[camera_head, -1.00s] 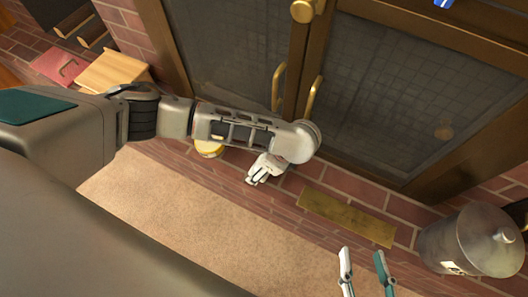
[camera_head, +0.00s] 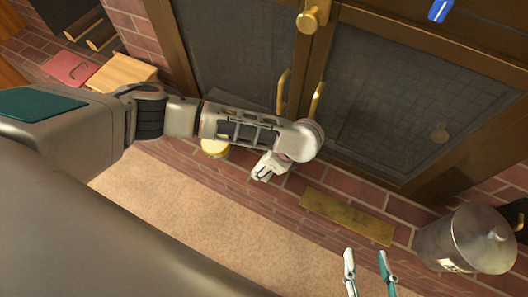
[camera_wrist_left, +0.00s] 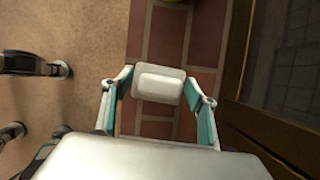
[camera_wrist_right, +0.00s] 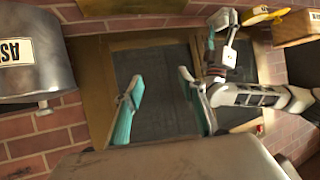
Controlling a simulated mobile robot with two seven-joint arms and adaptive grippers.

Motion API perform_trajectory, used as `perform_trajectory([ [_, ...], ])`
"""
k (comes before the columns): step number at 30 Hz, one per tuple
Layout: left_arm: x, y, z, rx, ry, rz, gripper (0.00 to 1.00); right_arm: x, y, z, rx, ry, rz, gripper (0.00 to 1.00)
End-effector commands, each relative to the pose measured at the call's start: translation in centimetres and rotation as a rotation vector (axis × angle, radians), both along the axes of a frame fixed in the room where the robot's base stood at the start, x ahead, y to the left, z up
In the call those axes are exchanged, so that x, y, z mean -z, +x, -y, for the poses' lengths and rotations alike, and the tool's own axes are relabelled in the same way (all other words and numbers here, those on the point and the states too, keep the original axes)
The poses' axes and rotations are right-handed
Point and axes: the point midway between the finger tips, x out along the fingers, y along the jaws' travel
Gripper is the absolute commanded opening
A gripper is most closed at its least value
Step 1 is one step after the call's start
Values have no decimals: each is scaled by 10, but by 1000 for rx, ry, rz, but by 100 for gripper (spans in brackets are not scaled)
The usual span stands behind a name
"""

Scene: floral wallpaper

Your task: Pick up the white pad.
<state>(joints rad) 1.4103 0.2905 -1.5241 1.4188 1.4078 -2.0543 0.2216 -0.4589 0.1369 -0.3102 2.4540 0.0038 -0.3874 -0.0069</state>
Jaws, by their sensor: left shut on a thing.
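The white pad (camera_wrist_left: 159,83) is a small rounded block, held between the two fingers of my left gripper (camera_wrist_left: 160,88) in the left wrist view. The fingers press on its left and right sides, above the brick ledge. In the head view my left gripper (camera_head: 264,174) hangs over the bricks in front of the doors, and the pad is hard to make out there. My right gripper (camera_head: 369,262) is open and empty at the lower right. In the right wrist view its fingers (camera_wrist_right: 158,85) are spread apart with nothing between them.
Dark doors with brass handles (camera_head: 315,98) stand behind the brick ledge. A brass plate (camera_head: 347,217) lies on the bricks. A metal canister (camera_head: 465,242) stands at the right. A yellow round thing (camera_head: 214,148) is beside my left arm. A wooden box (camera_head: 122,72) sits at the upper left.

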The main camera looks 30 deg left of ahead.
Motion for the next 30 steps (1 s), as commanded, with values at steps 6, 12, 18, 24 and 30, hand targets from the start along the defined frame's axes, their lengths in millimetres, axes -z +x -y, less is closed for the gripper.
perform_trajectory([
  [6, -55, 9, 0, -1, -1, 24, 35, 11, -10, 23, -16, -104, -29, 40],
  [12, -62, -21, -1, 3, 0, 15, 35, 20, -17, 42, -18, -174, -57, 40],
  [18, -63, -72, -3, 2, 0, 16, 35, 18, -18, 53, -10, -206, -65, 40],
  [24, -61, -129, -4, 2, -1, 14, 35, 16, -21, 59, 3, -216, -74, 40],
  [30, -56, -170, -5, 1, -2, 8, 35, 19, -26, 64, 10, -223, -89, 40],
])
